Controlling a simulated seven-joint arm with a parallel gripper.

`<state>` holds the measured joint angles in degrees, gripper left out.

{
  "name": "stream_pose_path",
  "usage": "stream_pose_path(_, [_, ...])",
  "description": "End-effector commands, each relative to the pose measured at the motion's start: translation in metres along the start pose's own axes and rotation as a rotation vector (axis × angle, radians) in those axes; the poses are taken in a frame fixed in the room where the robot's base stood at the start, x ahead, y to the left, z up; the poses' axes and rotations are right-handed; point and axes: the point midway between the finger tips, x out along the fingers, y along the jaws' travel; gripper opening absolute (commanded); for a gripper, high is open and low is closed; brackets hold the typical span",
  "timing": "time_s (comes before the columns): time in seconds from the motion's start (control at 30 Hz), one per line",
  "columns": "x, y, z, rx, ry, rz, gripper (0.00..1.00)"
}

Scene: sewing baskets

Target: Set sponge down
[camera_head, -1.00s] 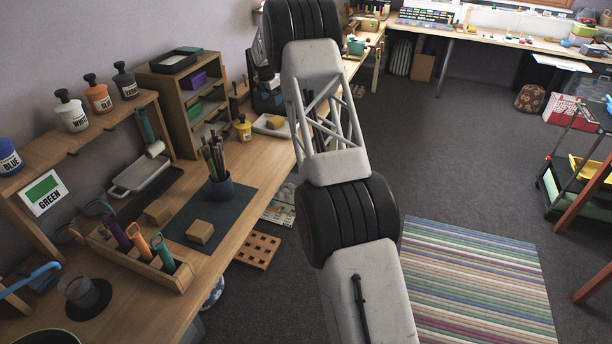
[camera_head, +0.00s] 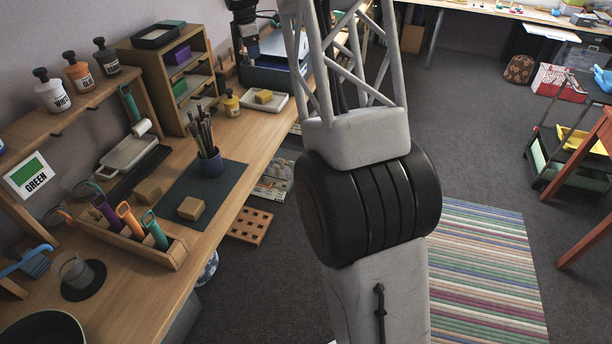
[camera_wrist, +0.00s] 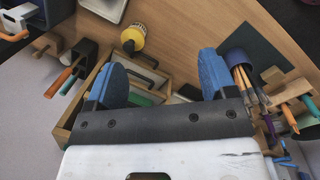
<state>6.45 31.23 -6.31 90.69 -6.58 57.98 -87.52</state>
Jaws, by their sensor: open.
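A yellow sponge-like block (camera_head: 264,97) lies in a white tray (camera_head: 279,103) on the desk, beside the yellow bottle. Two tan blocks are nearer: one (camera_head: 191,208) on the dark mat and one (camera_head: 147,191) left of it. I cannot tell which of these is the task's sponge. My gripper (camera_wrist: 158,66) shows in the wrist view with its two blue fingers wide apart and nothing between them. The wooden shelf unit and the desk lie beyond the fingers.
The wooden shelf unit (camera_head: 196,92) stands at the wall. A brush pot (camera_head: 212,164) stands on the dark mat (camera_head: 222,190); a yellow bottle (camera_head: 231,103) is near the tray. A wooden tool caddy (camera_head: 160,252) is at the front. The striped rug (camera_head: 490,270) lies on the floor.

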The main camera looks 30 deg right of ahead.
Motion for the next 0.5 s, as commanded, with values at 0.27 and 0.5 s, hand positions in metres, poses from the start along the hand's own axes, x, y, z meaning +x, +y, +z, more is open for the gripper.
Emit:
stream_pose_path(0.27, [-0.049, -0.059, -0.007, 0.151, 0.011, 0.014, 0.78])
stream_pose_path(0.5, [-0.084, -0.112, -0.014, 0.282, 0.023, 0.023, 0.78])
